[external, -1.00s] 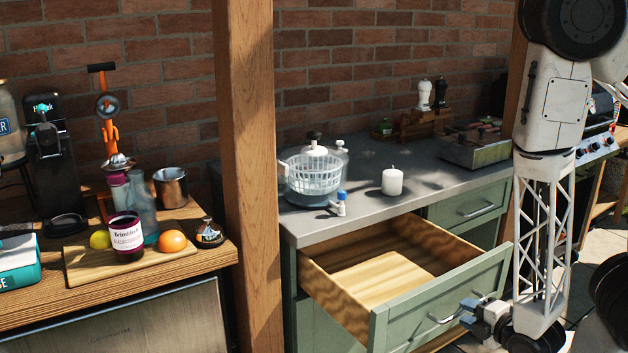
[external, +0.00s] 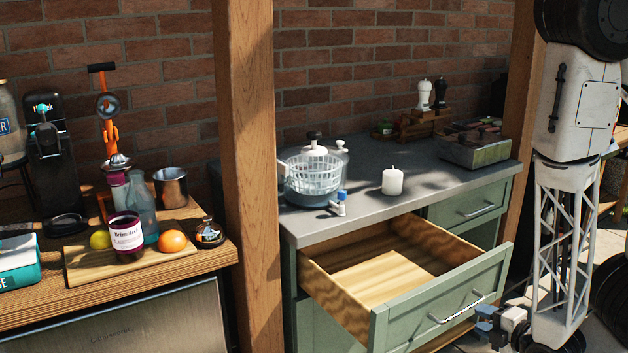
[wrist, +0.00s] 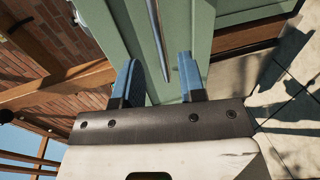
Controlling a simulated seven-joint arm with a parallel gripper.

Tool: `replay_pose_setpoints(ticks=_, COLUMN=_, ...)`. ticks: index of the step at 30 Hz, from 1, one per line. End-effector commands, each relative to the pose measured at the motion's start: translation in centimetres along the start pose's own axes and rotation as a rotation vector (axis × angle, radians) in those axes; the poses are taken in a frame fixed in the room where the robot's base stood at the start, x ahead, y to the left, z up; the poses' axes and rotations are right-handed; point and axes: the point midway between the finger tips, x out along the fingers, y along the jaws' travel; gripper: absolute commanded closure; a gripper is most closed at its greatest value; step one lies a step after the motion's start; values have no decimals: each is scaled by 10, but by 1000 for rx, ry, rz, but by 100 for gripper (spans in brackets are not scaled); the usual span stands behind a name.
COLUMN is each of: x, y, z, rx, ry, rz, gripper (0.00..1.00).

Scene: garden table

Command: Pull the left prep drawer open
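The left prep drawer (external: 440,300) is a green-fronted wooden drawer under the grey counter. It is pulled well out, and its empty wooden inside (external: 385,272) shows. Its metal bar handle (external: 458,308) is in full view on the front. My gripper (external: 487,324) is just to the right of the handle, in front of the drawer face and apart from the handle. In the wrist view my gripper (wrist: 160,78) has its two blue-tipped fingers spread, with nothing gripped. The handle (wrist: 158,40) shows there beyond the fingertips, lined up with the gap.
A second green drawer (external: 478,207) at the right is closed. The counter (external: 375,225) holds a salad spinner (external: 313,178), a white candle (external: 392,181) and a metal tray (external: 473,150). A wooden post (external: 247,150) stands left of the cabinet. Paved floor lies right of the drawer.

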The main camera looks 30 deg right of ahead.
Motion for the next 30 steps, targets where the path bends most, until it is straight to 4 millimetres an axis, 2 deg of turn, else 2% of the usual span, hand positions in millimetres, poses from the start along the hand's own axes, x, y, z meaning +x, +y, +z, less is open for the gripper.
replay_pose_setpoints(ticks=12, x=-12, y=0, z=0, rx=0, ry=1, rz=0, gripper=63)
replay_pose_setpoints(ticks=30, x=-14, y=0, z=0, rx=0, ry=0, rz=1, gripper=63)
